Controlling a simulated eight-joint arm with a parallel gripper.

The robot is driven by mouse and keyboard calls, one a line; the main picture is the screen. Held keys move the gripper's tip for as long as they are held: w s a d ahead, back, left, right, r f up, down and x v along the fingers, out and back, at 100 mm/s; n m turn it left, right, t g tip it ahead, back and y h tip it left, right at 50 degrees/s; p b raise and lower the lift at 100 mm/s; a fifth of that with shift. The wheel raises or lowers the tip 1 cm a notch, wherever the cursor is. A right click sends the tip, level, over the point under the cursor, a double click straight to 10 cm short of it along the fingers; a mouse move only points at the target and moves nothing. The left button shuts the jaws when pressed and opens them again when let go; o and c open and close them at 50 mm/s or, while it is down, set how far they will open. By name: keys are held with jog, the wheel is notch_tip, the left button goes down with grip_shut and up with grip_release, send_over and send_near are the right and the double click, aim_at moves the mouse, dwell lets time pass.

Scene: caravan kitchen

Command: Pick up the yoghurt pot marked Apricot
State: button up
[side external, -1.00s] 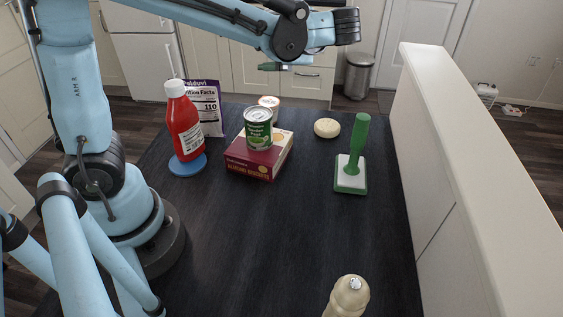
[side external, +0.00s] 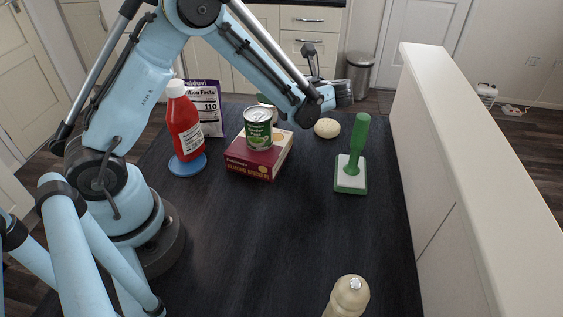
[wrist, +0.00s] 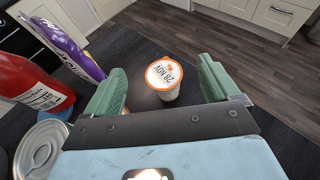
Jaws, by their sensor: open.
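The yoghurt pot (wrist: 166,80) is a small white tub with an orange-rimmed lid on the dark table. The lid bears a printed date; I cannot read a flavour name. Nothing is held.
Left of the pot stand a purple-and-white packet (side external: 207,106) and a red bottle (side external: 186,130) on a blue disc. A green tin (side external: 258,130) sits on a red box (side external: 258,162). A beige round (side external: 327,128) and green-handled tool (side external: 352,178) are to the right.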

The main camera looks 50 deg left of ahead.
notch_tip(320, 180, down, 4)
jog(key=shift+r, duration=0.2)
jog(key=shift+x, duration=2.55)
jog(key=shift+c, duration=0.5)
jog(key=c, duration=1.1)
jog(key=shift+r, duration=0.1)
